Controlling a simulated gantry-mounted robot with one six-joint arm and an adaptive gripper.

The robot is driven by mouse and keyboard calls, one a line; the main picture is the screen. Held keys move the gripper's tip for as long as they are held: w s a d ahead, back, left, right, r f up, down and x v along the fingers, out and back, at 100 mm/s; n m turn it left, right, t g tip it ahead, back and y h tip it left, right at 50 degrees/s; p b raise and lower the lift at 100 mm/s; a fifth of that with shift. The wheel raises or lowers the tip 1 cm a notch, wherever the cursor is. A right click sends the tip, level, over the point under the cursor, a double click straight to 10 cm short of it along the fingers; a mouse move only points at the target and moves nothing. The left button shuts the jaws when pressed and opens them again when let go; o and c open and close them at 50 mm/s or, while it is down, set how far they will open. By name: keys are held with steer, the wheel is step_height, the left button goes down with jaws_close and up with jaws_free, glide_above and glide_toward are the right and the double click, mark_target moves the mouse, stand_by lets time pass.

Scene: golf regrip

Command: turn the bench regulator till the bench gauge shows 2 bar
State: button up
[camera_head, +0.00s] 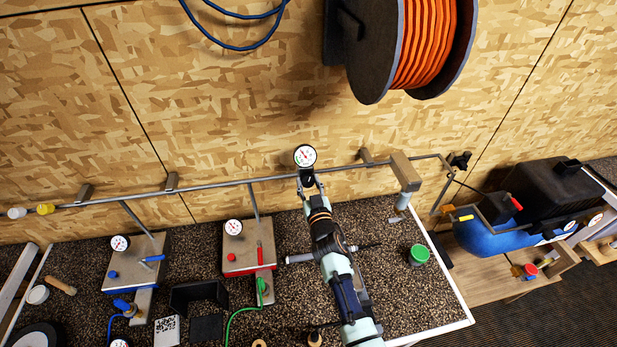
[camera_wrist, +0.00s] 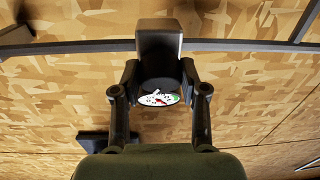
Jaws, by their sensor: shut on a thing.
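The bench regulator is a dark block (camera_wrist: 158,40) on the grey pipe along the wall, with a dark round knob (camera_wrist: 160,67) under it. The bench gauge (camera_head: 305,156), a white dial with a red needle and a green mark, sits at the regulator. It also shows steeply foreshortened in the wrist view (camera_wrist: 157,99). Its reading is too small to tell. My gripper (camera_head: 307,183) is at the regulator below the dial. In the wrist view its two fingers (camera_wrist: 160,78) are closed on either side of the knob. The fingers hide part of the knob.
The grey pipe (camera_head: 225,185) runs along the wall. On the speckled bench stand a grey-and-blue gauge plate (camera_head: 120,270) and a red-edged one (camera_head: 240,262). A green-lidded jar (camera_head: 418,255) stands right of my arm. An orange hose reel (camera_head: 425,40) hangs above.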

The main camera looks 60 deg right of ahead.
steer(key=n+p, duration=0.1)
steer(key=p, duration=0.1)
steer(key=r+n+t+y+p, duration=0.1)
steer(key=p, duration=0.2)
steer(key=shift+s+d+n, duration=0.1)
steer(key=shift+n, duration=0.3)
steer(key=n+p, duration=0.1)
steer(key=n+y+p, duration=0.1)
steer(key=p, duration=0.1)
steer(key=shift+f+n+t, duration=0.3)
steer(key=shift+f+n, duration=0.05)
steer(key=shift+n, duration=0.05)
steer(key=shift+f+y, duration=0.15)
steer(key=shift+y, duration=0.15)
steer(key=o, duration=1.1)
steer(key=shift+o, duration=0.2)
steer(key=v, duration=1.2)
